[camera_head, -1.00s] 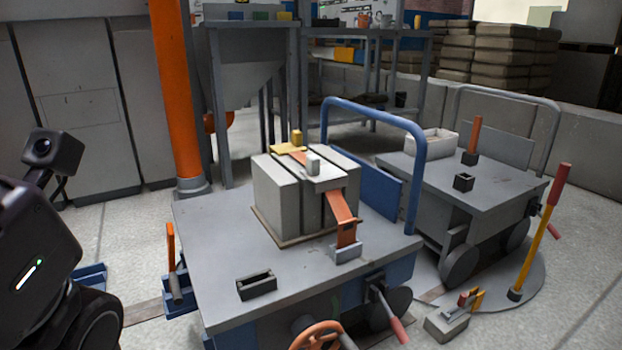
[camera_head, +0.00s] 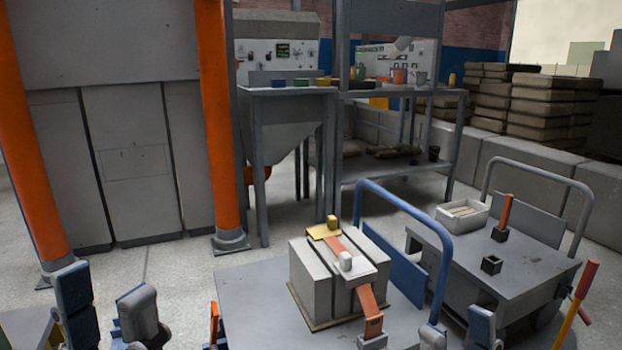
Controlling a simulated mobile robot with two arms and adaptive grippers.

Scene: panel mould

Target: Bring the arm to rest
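My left gripper (camera_head: 108,302) is at the bottom left of the head view. Its fingers stand apart, with nothing seen between them. My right gripper (camera_head: 457,328) shows only as two blue-grey fingertips at the bottom edge, apart, in front of the cart's right side. Nothing is seen between them, and the rest of it is cut off by the frame. The grey mould block (camera_head: 312,280) stands upright on the near cart (camera_head: 255,310), between the two grippers in the picture. An orange strap (camera_head: 368,297) runs over the block. Neither gripper appears to touch it.
A blue handrail (camera_head: 440,250) rises at the near cart's right. A second cart (camera_head: 500,262) stands behind it with a white box (camera_head: 463,214) and an orange-handled tool (camera_head: 505,215). Orange posts (camera_head: 215,120) and a steel bench (camera_head: 395,170) stand behind. Floor between the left gripper and cart is partly clear.

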